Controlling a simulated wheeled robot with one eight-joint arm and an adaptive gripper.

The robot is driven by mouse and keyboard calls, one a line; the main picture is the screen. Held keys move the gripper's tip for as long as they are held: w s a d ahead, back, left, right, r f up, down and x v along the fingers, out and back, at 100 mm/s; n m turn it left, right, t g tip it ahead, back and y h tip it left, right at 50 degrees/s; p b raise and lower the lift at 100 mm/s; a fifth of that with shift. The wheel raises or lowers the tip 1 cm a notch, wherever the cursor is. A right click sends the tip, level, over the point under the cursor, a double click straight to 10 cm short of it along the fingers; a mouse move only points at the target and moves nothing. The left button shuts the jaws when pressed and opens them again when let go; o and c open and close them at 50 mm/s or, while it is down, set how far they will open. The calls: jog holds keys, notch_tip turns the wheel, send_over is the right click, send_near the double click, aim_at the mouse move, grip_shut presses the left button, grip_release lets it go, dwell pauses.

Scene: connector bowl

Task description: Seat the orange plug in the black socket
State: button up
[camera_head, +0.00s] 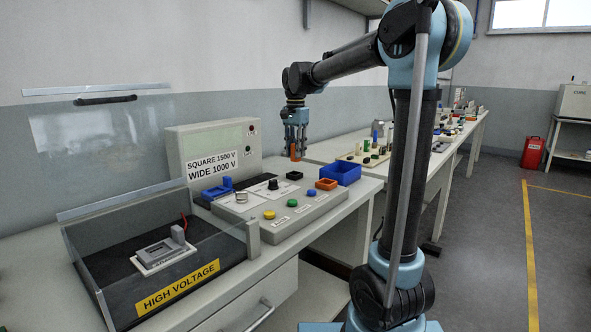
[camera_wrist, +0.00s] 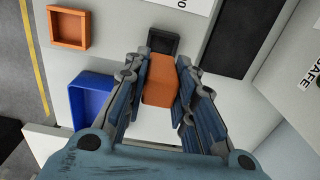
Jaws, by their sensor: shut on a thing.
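My gripper (camera_head: 296,150) is shut on the orange plug (camera_wrist: 159,80), a block held between its two fingers in the wrist view. In the head view the plug (camera_head: 294,153) shows as a small orange piece below the fingers. The black socket (camera_wrist: 163,43) is a small square frame just beyond the plug's far end in the wrist view, partly covered by it. In the head view the socket (camera_head: 294,175) sits on the grey panel, below the gripper, with a gap between. Whether the plug lines up with the socket I cannot tell.
An orange square socket (camera_head: 326,184) and a blue open bin (camera_head: 341,173) lie to the right of the black socket. Buttons and a black knob (camera_head: 273,184) are on the panel. A labelled box (camera_head: 215,150) stands behind. A clear-walled high voltage case (camera_head: 165,250) is at left.

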jog(key=shift+s+a+f, duration=0.1)
jog(key=shift+f, duration=1.35)
jog(key=shift+s+a+f, duration=0.1)
jog(key=shift+f, duration=1.35)
jog(key=shift+f, duration=0.1)
jog(key=o, duration=1.1)
jog(key=shift+c, duration=0.2)
